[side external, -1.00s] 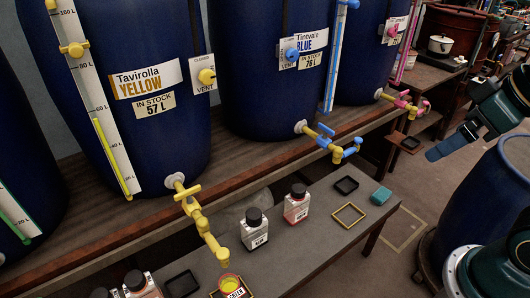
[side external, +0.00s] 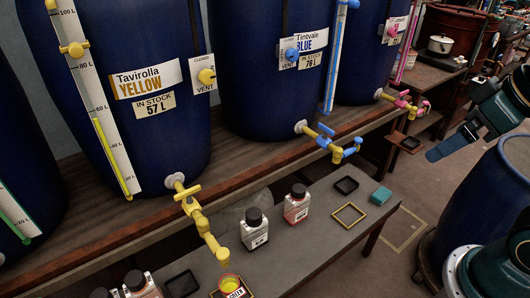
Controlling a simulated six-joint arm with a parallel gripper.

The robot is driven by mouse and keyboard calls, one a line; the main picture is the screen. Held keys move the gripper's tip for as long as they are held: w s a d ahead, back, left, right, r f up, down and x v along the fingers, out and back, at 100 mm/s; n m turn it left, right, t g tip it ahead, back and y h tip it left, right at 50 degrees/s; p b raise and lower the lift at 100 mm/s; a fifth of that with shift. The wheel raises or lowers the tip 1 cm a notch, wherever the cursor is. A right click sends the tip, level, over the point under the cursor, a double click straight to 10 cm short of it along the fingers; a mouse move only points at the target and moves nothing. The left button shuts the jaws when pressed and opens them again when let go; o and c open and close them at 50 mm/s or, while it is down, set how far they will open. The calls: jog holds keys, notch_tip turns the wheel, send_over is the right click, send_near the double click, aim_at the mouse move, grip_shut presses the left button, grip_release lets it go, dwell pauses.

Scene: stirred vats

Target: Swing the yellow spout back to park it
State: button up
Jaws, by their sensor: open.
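The yellow spout (side external: 208,236) hangs from the yellow tap (side external: 187,192) at the foot of the Tavirolla Yellow vat (side external: 150,60). It points toward the front and its end is over an open jar (side external: 231,284) with yellow in its mouth. The jar stands on the low bench at the bottom edge and is partly cut off. My gripper (side external: 446,147) is at the right, well away from the spout. It is open and nothing shows in it.
The low grey bench (side external: 330,228) bears a black-capped bottle (side external: 255,232), a red-labelled bottle (side external: 296,206), empty frames and a teal block (side external: 381,195). Blue (side external: 338,148) and pink (side external: 404,102) spouts jut out along the shelf. A blue drum (side external: 490,190) stands at the right.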

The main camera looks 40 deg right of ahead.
jog(key=c, duration=0.6)
jog(key=shift+w+r, duration=0.1)
jog(key=shift+w, duration=0.1)
jog(key=c, duration=0.4)
jog(key=shift+w+a+r, duration=0.1)
jog(key=shift+w+a, duration=0.05)
jog(key=shift+w, duration=0.15)
jog(key=shift+c, duration=0.8)
jog(key=w+a+f+g+y, duration=0.1)
jog(key=w+a+f, duration=0.1)
jog(key=w+a, duration=0.65)
jog(key=w+a+f+g+y, duration=0.1)
jog(key=w+a+f+g, duration=0.15)
jog(key=w, duration=1.15)
jog(key=w+a+f+g, duration=0.1)
jog(key=w+a+f, duration=0.3)
jog(key=a+f, duration=0.4)
jog(key=w+a+f+g, duration=0.1)
jog(key=w+a+f, duration=0.4)
jog(key=a+f, duration=0.4)
notch_tip(320, 180, down, 7)
jog(key=shift+w+a+r, duration=0.15)
jog(key=shift+a, duration=0.15)
